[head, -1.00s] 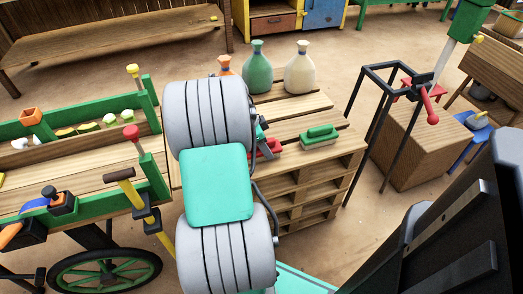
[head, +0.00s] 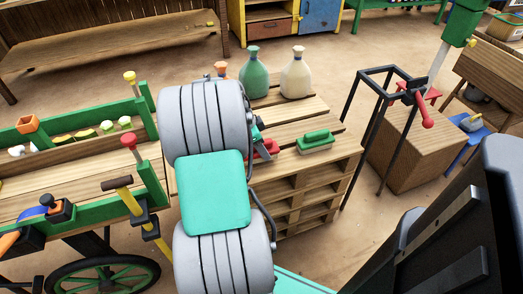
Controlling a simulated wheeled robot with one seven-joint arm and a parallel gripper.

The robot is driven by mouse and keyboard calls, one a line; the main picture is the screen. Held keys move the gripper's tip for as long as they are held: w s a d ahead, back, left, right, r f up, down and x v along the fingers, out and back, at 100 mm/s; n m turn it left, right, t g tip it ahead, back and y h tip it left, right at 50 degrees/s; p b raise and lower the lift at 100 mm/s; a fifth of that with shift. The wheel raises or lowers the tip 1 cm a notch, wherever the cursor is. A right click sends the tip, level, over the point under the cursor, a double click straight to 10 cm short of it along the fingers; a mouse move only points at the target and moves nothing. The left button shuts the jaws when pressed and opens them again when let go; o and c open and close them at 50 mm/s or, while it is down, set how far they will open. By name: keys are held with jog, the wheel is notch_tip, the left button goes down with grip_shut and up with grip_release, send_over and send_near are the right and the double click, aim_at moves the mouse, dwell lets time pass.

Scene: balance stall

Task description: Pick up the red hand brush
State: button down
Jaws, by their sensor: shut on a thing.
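The red hand brush (head: 266,149) is on the slatted wooden pallet stack, mostly hidden behind my arm; only a red part of it shows. My gripper (head: 257,134) is at the red brush, seen partly past the edge of my arm, and is shut on it. The fingertips are largely hidden, and I cannot tell whether the brush is touching the slats. A green hand brush (head: 316,141) lies just to the right on the pallet stack (head: 300,178), apart from the red one.
Several bottle-like sacks, including a green one (head: 254,73) and a cream one (head: 297,74), stand at the back of the pallets. A green-railed cart (head: 75,185) is at left. A black metal frame (head: 373,130) and a wooden crate (head: 405,150) stand at right.

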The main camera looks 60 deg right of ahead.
jog(key=s+a+r+p, duration=0.2)
jog(key=a+r+p, duration=0.1)
jog(key=a+r, duration=0.8)
jog(key=a, duration=0.3)
jog(key=c, duration=1.3)
grip_release()
jog(key=shift+d, duration=0.1)
jog(key=c, duration=0.5)
jog(key=shift+s, duration=0.15)
jog(key=shift+c, duration=0.4)
